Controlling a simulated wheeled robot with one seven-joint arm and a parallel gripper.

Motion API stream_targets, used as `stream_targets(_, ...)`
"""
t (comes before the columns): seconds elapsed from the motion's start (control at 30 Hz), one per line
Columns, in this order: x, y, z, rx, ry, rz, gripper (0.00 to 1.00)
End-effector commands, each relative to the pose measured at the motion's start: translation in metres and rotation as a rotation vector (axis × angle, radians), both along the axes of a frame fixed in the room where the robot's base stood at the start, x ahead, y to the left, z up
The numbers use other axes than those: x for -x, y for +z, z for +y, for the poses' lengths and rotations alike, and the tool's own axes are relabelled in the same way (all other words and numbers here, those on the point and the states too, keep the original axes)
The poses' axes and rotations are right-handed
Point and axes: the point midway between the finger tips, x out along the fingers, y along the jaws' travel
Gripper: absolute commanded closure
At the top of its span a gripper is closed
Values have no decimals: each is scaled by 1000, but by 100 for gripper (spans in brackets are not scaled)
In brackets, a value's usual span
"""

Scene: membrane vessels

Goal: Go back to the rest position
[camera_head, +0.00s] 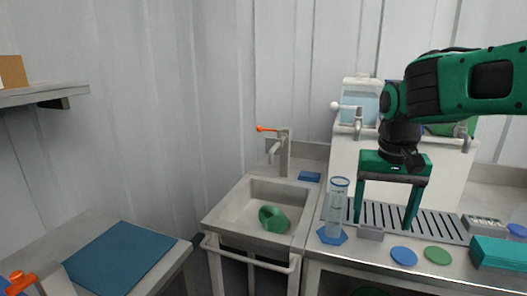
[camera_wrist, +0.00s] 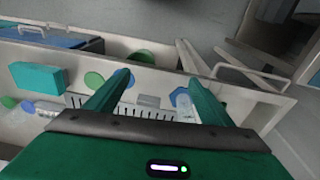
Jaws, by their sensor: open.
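My gripper (camera_head: 382,224) hangs from my green arm over the slotted drain grate (camera_head: 445,223) on the counter at the right. Its two green fingers point down and stand wide apart, with nothing between them. In the wrist view my gripper (camera_wrist: 160,80) also shows open and empty, with the counter below it. A clear glass vessel with a blue rim (camera_head: 336,205) stands upright on a blue hexagonal base (camera_head: 332,236), just left of my gripper and apart from it.
A sink (camera_head: 240,215) holding a green object (camera_head: 273,219) lies left of the counter. A white block with a tank (camera_head: 360,105) and taps stands behind my gripper. A blue disc (camera_head: 403,256), a green disc (camera_head: 438,256) and a teal box (camera_head: 498,254) lie in front. A blue mat (camera_head: 120,258) lies at left.

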Motion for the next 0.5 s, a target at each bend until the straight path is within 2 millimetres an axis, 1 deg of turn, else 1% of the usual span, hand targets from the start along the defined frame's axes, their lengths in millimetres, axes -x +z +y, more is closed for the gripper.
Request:
stream_targets(0.03, 17, -7, -27, -3, -35, 8, 25)
stream_targets(0.1, 39, -17, -56, -7, -68, 19, 25)
stream_targets(0.17, 60, -27, -77, -12, -94, 29, 25)
stream_targets(0.2, 74, -33, -90, -17, -112, 35, 25)
stream_targets(0.27, 97, -43, -107, -25, -139, 44, 25)
stream_targets(0.3, 113, -50, -117, -31, -158, 49, 25)
stream_targets(0.33, 124, -55, -123, -35, -169, 53, 25)
stream_targets(0.4, 149, -67, -134, -45, -197, 60, 25)
stream_targets(0.5, 179, -81, -143, -59, -226, 67, 25)
